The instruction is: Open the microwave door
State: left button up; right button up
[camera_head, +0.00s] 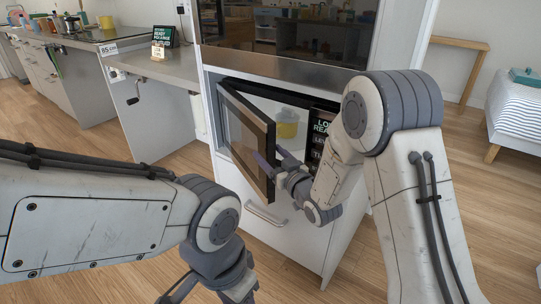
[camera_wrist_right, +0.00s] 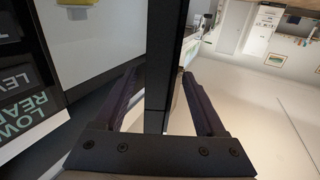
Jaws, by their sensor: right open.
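The microwave (camera_head: 322,118) is built into a white cabinet, and its dark-framed door (camera_head: 245,140) stands ajar, swung out to the left. A yellow mug (camera_head: 287,129) shows inside. My right gripper (camera_head: 268,162) is at the door's free edge. In the right wrist view the open right gripper (camera_wrist_right: 160,105) has one finger on each side of the dark door edge (camera_wrist_right: 164,60), with gaps between fingers and door. My left gripper (camera_head: 205,290) is at the bottom, far from the door; its fingertips are cut off by the frame.
A drawer with a bar handle (camera_head: 266,214) is below the microwave, and a dark-fronted oven (camera_head: 290,40) is above. A counter with a crank (camera_head: 133,92) stands left. Wooden floor (camera_head: 430,150) is free at right, before a bed (camera_head: 515,115).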

grip_shut()
dwell(1.3)
